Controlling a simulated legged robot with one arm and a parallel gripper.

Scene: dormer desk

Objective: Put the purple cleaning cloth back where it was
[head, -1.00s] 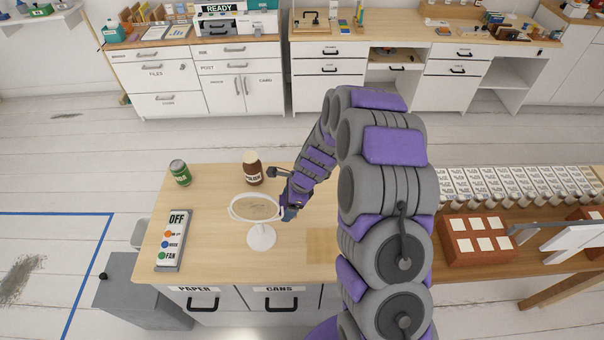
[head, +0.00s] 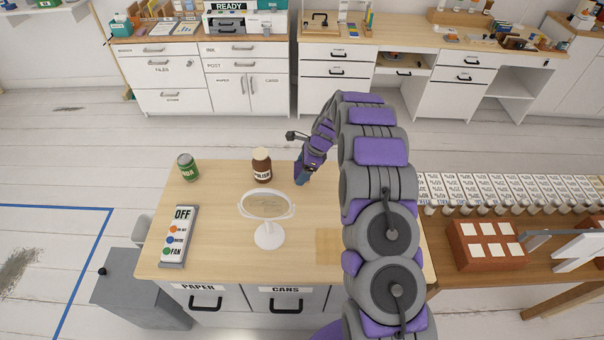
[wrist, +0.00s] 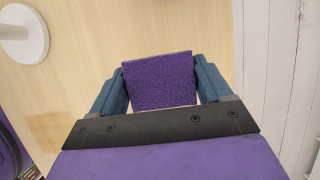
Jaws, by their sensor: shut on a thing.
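The purple cleaning cloth (wrist: 158,80) is a flat, textured square in the wrist view. My gripper (wrist: 160,88) is shut on it, with a blue finger at each side. In the head view my gripper (head: 301,179) points down over the back right part of the wooden desk (head: 215,225). The cloth cannot be made out there. I cannot tell whether the cloth touches the desk top. A tan square patch (head: 329,246) lies on the desk, nearer the front, and also shows at the left in the wrist view (wrist: 52,130).
A round white mirror (head: 268,234) stands on the desk left of and nearer than my gripper. A brown polish jar (head: 262,166) is close on its left. A green can (head: 188,168) and a switch panel (head: 179,237) are further left.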

